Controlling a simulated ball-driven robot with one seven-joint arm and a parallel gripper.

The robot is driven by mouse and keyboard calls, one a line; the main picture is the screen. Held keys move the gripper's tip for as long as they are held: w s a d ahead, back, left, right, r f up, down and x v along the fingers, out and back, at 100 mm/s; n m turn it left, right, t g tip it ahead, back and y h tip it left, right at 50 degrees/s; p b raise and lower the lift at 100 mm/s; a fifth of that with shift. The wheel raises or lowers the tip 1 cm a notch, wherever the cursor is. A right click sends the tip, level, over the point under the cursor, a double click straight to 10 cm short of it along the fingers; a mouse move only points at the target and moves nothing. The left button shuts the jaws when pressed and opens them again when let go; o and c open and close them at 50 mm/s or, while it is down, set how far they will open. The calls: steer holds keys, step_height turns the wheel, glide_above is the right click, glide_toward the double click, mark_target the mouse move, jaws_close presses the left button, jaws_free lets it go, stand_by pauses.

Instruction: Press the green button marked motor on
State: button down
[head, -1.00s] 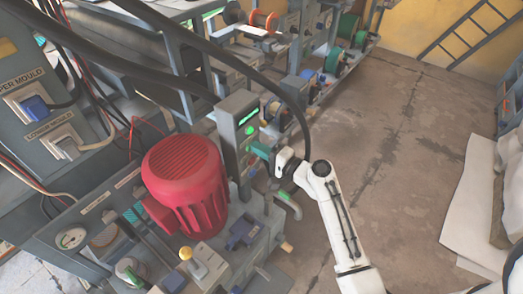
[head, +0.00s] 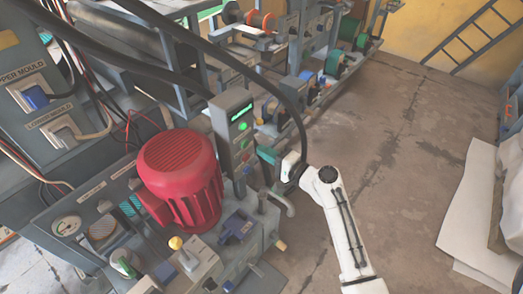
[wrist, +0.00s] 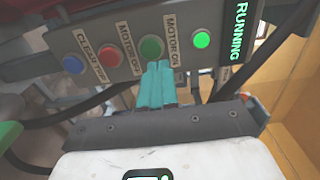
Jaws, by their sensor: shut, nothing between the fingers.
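The green motor on button (wrist: 151,48) is on the grey control panel (wrist: 100,62) in the wrist view, beside its MOTOR ON label. My gripper (wrist: 155,66) has its teal fingers shut together and empty, the tips just below the button and overlapping its lower edge in the picture. Whether they touch it cannot be told there. In the head view my gripper (head: 260,152) is just right of the upright control box (head: 226,124), with its tips seeming slightly apart from it. A round green light (wrist: 202,40) and the word RUNNING (wrist: 238,32) are lit.
A red motor off button (wrist: 110,56) and a blue clear trip button (wrist: 73,64) sit left of the green one. A large red motor (head: 180,178) stands left of the control box. A bent grey pipe (head: 277,201) is below my gripper. Open floor (head: 400,150) lies right.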

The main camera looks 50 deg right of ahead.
steer(key=s, duration=0.9)
steer(key=shift+d, duration=0.2)
stand_by(0.6)
steer(key=s+a+f+n+g+y, duration=0.1)
steer(key=a+f+n+g+y, duration=0.5)
steer(key=a, duration=0.5)
steer(key=s+a+f+n+g+h, duration=0.35)
steer(key=s+a+n+g, duration=0.35)
steer(key=s, duration=0.3)
steer(key=s+d+r+n+g+h, duration=0.2)
steer(key=s+n+g+h, duration=0.15)
steer(key=s, duration=0.35)
step_height(320, 180, up, 13)
steer(key=p, duration=1.3)
steer(key=shift+d+n, duration=0.2)
steer(key=shift+n, duration=0.25)
steer(key=shift+s+g, duration=0.1)
steer(key=shift+g, duration=0.15)
